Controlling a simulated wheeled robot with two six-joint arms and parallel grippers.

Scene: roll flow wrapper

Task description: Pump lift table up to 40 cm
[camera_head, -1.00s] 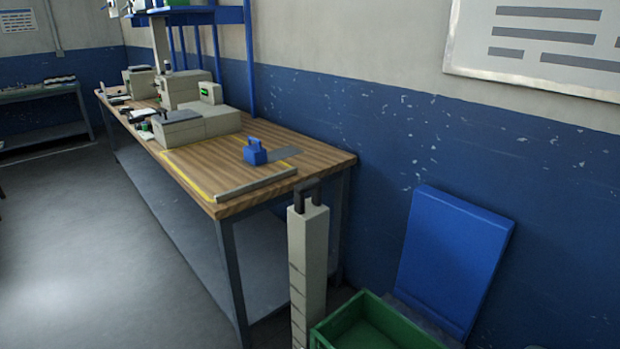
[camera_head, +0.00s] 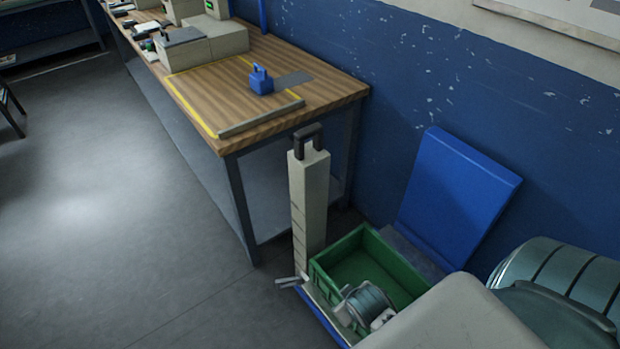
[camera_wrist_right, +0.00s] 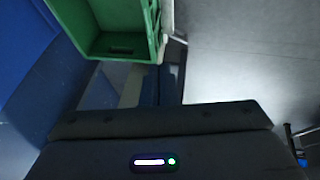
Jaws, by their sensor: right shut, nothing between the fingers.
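The lift table's beige column (camera_head: 310,200) stands upright by the workbench corner, with a dark handle (camera_head: 308,138) on top. A blue edge of its base or platform (camera_head: 322,317) shows beside the green crate. A small grey forked part (camera_head: 291,282), maybe a pedal, sticks out left near the column's foot. My right arm reaches in from the lower right, its wrist over the crate's near side. My right gripper's dark body (camera_wrist_right: 160,118) fills the lower right wrist view; it is shut and empty, its fingertips hard to make out. My left gripper is not in view.
A green crate (camera_head: 345,243) lies by the column and also shows in the right wrist view (camera_wrist_right: 108,47). A blue panel (camera_head: 455,195) leans at the wall. The wooden workbench (camera_head: 215,85) holds a blue block (camera_head: 261,80). Floor (camera_head: 130,230) at left is clear.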

